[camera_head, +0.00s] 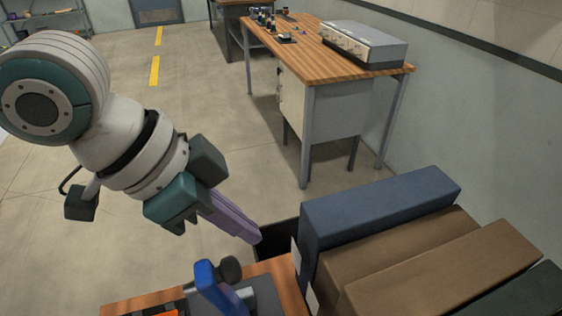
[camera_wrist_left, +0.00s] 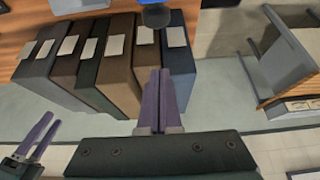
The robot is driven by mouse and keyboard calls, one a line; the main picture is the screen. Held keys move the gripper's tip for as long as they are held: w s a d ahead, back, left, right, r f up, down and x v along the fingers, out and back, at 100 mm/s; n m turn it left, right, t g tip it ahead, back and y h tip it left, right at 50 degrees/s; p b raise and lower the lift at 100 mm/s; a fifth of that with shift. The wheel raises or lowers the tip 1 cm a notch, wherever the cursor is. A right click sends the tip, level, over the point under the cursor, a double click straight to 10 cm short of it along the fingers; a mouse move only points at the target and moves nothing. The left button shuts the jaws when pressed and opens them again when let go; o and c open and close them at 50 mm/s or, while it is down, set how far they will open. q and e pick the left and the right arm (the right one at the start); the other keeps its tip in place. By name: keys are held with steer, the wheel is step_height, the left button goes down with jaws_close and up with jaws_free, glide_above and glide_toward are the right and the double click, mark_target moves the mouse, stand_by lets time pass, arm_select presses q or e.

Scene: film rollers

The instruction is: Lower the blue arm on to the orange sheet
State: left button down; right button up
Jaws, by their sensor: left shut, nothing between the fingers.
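The blue arm (camera_head: 215,288) stands raised at the bottom of the head view, with a dark round knob (camera_head: 228,268) beside its top. A sliver of orange, likely the orange sheet (camera_head: 167,313), shows at the bottom edge; the rest is out of view. My left gripper (camera_head: 254,238) is shut and empty, its purple fingers pointing down right, beyond the knob and apart from it. My right gripper (camera_wrist_left: 50,120) shows at the left there, fingers apart and empty.
A row of large box files, including a blue one (camera_head: 375,212) and a brown one (camera_head: 400,250), stands right of the arm. The wooden work surface (camera_head: 283,272) ends near my left fingers. A workbench (camera_head: 300,45) with a grey device stands farther back.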

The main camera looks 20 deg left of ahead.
steer(key=shift+f+b, duration=0.3)
steer(key=shift+r+p, duration=0.35)
steer(key=shift+p, duration=0.05)
steer(key=shift+r+p, duration=0.5)
arm_select(q)
steer(key=shift+s+a+f, duration=0.1)
steer(key=shift+a+f, duration=0.05)
steer(key=shift+f, duration=0.9)
steer(key=shift+s+a+f, duration=0.1)
steer(key=shift+f, duration=0.9)
steer(key=shift+s+a+f, duration=0.1)
steer(key=shift+a+f, duration=0.05)
steer(key=shift+f, duration=0.9)
